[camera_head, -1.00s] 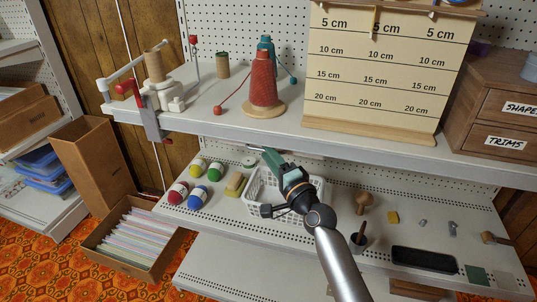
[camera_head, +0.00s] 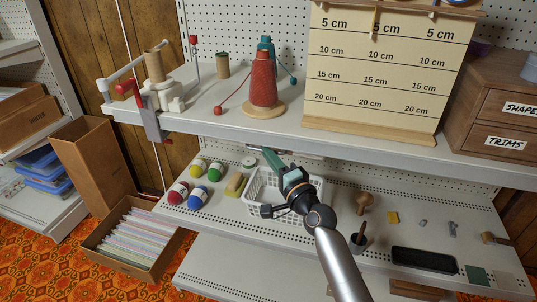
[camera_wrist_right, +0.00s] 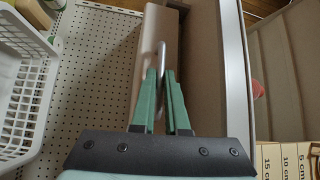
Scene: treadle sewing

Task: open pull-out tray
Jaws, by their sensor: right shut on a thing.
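The pull-out tray shows in the right wrist view as a pale beige front panel (camera_wrist_right: 154,42) beside the underside of a shelf. A thin metal loop handle (camera_wrist_right: 163,58) stands out from it. My right gripper (camera_wrist_right: 161,76) has its green fingers closed around this handle. In the head view the right gripper (camera_head: 268,154) reaches up under the front edge of the upper shelf, above a white basket. The tray is mostly hidden there by the shelf and my gripper. My left gripper is not in view.
The white basket (camera_head: 262,202) stands on the lower shelf below my gripper, with coloured yarn balls (camera_head: 198,197) to its left. The upper shelf (camera_head: 210,112) holds a red thread cone (camera_head: 263,82), a winder (camera_head: 162,92) and a measuring board (camera_head: 385,70).

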